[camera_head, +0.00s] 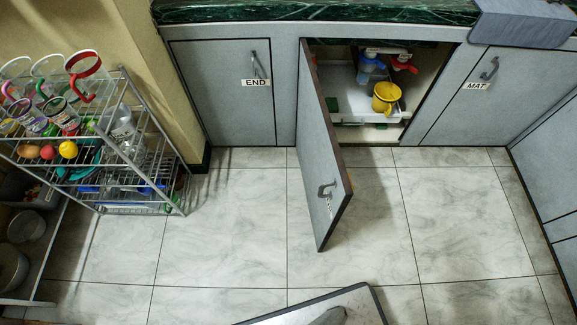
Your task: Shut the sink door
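The sink door (318,145) is a grey panel with a dark edge. It stands open, hinged at the left side of the cabinet opening, and swings out over the floor toward me. Its handle (327,190) is near the free end. The open sink cabinet (345,75) shows a white tray or shelf inside. My gripper is not in view.
A yellow jug (385,97), a blue container (371,68) and a red item (404,63) are inside the cabinet. Shut doors marked END (225,110) and MAT (480,115) flank it. A wire rack (130,160) stands left. Tiled floor (370,220) around the door is clear.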

